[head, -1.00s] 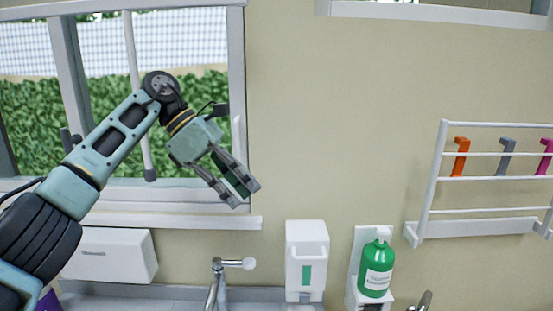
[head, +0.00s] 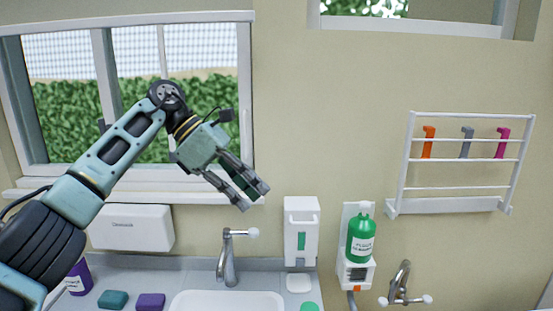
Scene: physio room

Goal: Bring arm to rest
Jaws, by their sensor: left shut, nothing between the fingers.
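My left arm comes in from the left and reaches up in front of the window. My left gripper (head: 250,192) is at its end, pointing down and to the right, in front of the wall beside the window's lower right corner. Its fingers are shut with nothing held. It is in the air above the sink area and touches nothing that I can see. My right gripper is not in view.
Below are a sink (head: 226,302) with a tap (head: 229,262), a white dispenser (head: 301,230) and a green bottle (head: 361,240) in a wall holder. A teal sponge (head: 113,299) and a purple sponge (head: 150,301) lie left. A white rack (head: 455,205) hangs right.

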